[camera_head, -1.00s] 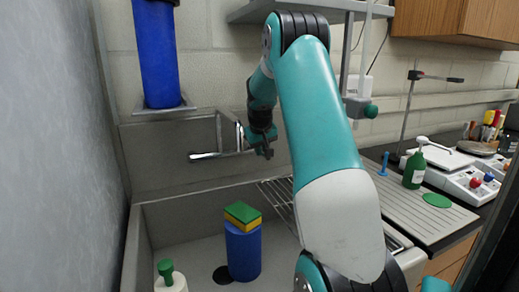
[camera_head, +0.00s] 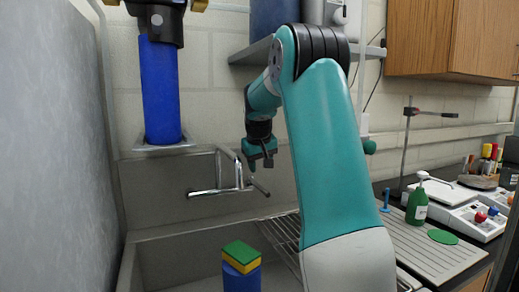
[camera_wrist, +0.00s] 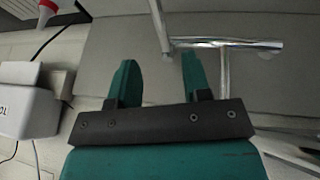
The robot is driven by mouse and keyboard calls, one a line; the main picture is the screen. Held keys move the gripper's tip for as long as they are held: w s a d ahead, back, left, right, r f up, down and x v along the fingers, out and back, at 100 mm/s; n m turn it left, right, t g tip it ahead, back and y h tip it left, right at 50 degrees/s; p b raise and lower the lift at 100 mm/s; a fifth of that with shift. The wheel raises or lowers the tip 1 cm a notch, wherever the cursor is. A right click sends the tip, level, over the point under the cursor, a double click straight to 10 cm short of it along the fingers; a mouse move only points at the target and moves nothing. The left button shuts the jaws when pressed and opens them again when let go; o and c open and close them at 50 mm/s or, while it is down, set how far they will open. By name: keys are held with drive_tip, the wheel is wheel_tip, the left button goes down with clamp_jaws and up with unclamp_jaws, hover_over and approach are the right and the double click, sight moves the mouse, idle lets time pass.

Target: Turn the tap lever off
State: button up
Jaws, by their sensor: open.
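The chrome tap (camera_head: 215,191) is fixed at the sink's back wall, with its spout pointing left. A short dark lever (camera_head: 258,186) sticks out at the tap's right end, angled down to the right. My gripper (camera_head: 263,167) is open and empty, just above the lever and apart from it. In the wrist view, my open gripper (camera_wrist: 159,72) has two teal fingers, with the tap's chrome pipe (camera_wrist: 224,70) beyond and right of them. I cannot clearly tell the lever from the other tap parts there.
A blue cylinder with a yellow and green sponge (camera_head: 242,257) stands in the sink (camera_head: 190,245). A tall blue cylinder (camera_head: 161,90) is on the left. A shelf (camera_head: 250,50) hangs above. A green bottle (camera_head: 417,205) and a scale (camera_head: 440,190) stand on the right counter.

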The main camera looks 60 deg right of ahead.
drive_tip(key=v, duration=0.7)
drive_tip(key=shift+a+r, duration=0.15)
drive_tip(key=shift+r, duration=0.15)
drive_tip(key=shift+s, duration=0.2)
